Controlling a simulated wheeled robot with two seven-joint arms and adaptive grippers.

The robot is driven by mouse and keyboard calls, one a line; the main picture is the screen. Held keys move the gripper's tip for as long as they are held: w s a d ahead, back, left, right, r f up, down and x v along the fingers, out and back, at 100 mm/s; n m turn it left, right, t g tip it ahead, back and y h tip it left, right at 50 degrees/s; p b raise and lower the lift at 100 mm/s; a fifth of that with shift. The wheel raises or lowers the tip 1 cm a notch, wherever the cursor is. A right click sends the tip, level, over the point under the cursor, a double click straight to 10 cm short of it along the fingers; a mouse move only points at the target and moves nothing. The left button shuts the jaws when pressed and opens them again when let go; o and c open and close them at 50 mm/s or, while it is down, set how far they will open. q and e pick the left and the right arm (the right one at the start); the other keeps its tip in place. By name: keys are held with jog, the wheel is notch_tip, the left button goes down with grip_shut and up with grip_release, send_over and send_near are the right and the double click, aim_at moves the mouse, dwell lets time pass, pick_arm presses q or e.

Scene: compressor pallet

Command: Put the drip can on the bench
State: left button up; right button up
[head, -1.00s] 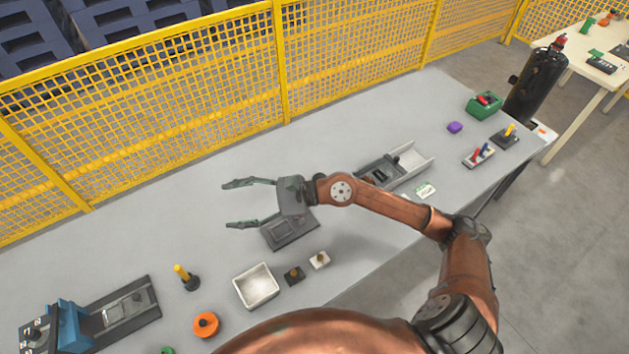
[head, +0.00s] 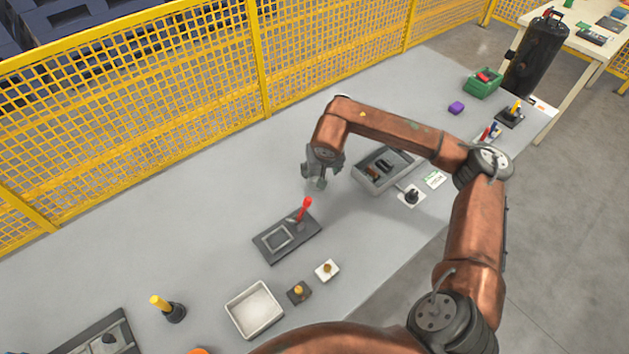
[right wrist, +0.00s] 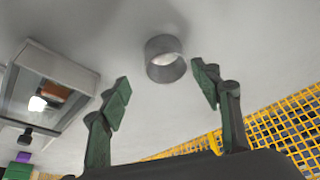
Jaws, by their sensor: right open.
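The drip can seems to be the grey, round, open-topped can (right wrist: 165,60) in the right wrist view, standing on the bench with a pale inside. My right gripper (right wrist: 163,88) is open, with one green-padded finger on each side of the can's position and the can showing a little beyond the fingertips. In the head view my right gripper (head: 316,180) points down over the middle of the bench (head: 200,215). I cannot make out the can there; the gripper likely covers it. My left gripper is not in view.
A grey tray (head: 362,183) with parts lies right of the gripper. A dark plate with a red lever (head: 268,252) lies in front, left. A white tray (head: 254,310) and small knobbed blocks are nearer. A yellow mesh fence (head: 330,50) runs behind. Bench left of the gripper is clear.

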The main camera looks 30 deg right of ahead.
aim_at(316, 179)
jog(key=x, duration=0.2)
jog(key=b+x, duration=0.1)
jog(key=x, duration=0.1)
jog(key=a+x, duration=0.1)
jog(key=x, duration=0.1)
jog(key=shift+w+d+f, duration=0.1)
jog(key=shift+w+f, duration=0.1)
jog(key=shift+w, duration=0.05)
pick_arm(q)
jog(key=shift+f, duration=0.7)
pick_arm(e)
jog(key=shift+r, duration=0.1)
jog(key=shift+c, duration=0.7)
jog(key=c, duration=1.2)
jog(key=shift+r, duration=0.1)
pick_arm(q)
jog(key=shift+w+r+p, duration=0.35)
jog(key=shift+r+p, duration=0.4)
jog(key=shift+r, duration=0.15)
pick_arm(e)
notch_tip(316, 179, up, 10)
jog(key=shift+f, duration=0.15)
